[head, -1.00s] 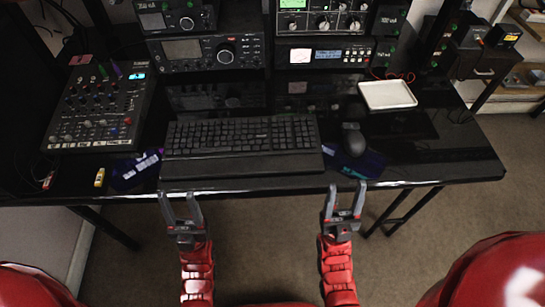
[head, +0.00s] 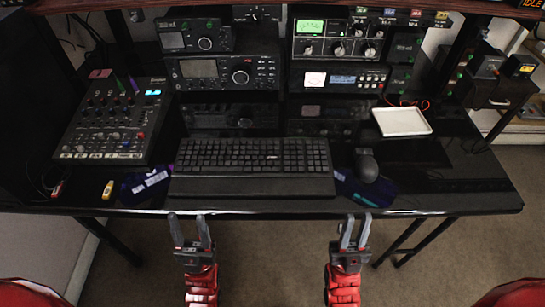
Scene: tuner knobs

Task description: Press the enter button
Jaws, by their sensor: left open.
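A black keyboard (head: 253,160) lies on the desk in the head view, with its wrist rest along the near side. The enter button cannot be made out, as key and button labels are too small to read. Above the keyboard stand a radio with a grey screen (head: 222,73) and, to its right, a unit with a small lit display and a row of buttons (head: 338,79). My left gripper (head: 189,224) is open and empty, in front of the desk's near edge. My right gripper (head: 356,226) is open and empty, also in front of that edge, farther right.
A mixer (head: 113,121) stands at the left of the desk (head: 452,192). A mouse (head: 366,165) and a white tray (head: 402,122) are right of the keyboard. A shelf edge (head: 300,5) overhangs the devices. The desk's front right is clear.

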